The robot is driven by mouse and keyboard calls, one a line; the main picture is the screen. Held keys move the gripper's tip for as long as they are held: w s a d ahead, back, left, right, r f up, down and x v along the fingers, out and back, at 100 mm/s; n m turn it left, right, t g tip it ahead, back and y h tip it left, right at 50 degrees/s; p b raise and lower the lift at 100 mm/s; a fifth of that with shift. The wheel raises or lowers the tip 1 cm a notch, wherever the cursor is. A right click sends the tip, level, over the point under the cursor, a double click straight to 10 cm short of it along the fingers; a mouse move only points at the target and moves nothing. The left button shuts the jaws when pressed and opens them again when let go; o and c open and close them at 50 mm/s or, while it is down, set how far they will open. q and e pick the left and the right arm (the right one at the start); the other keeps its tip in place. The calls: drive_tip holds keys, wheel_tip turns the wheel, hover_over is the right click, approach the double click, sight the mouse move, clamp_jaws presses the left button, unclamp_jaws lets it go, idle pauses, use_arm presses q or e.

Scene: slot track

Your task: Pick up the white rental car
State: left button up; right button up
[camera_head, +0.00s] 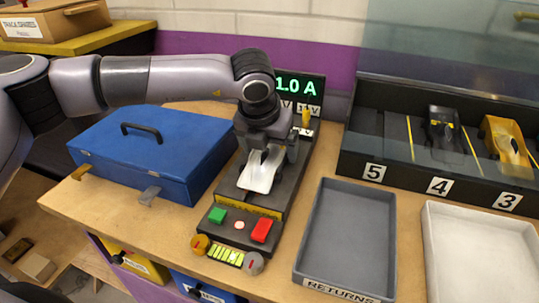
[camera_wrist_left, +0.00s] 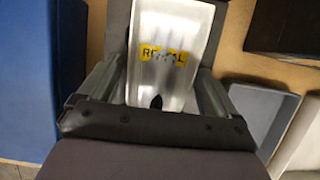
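The white rental car (camera_head: 259,172) lies on a dark bench device (camera_head: 232,207) with a sloped front. In the left wrist view the car (camera_wrist_left: 174,30) shows a yellow label that reads as "RENTAL", partly unclear. My left gripper (camera_head: 268,155) points down over the rear part of the car. In the left wrist view its fingers (camera_wrist_left: 160,95) stand on both sides of the car. The gap between fingers and car is too small to tell whether they touch. My right gripper is not in view.
A blue case (camera_head: 150,140) stands to the left of the device. A grey RETURNS tray (camera_head: 345,235) and a white tray (camera_head: 480,255) lie to the right. A dark rack (camera_head: 400,170) behind them holds a black car (camera_head: 443,130) and a yellow car (camera_head: 505,140). A lit display (camera_head: 298,88) stands behind.

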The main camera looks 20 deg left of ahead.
use_arm(q)
drive_tip(key=c, duration=1)
drive_tip(key=shift+r, duration=0.1)
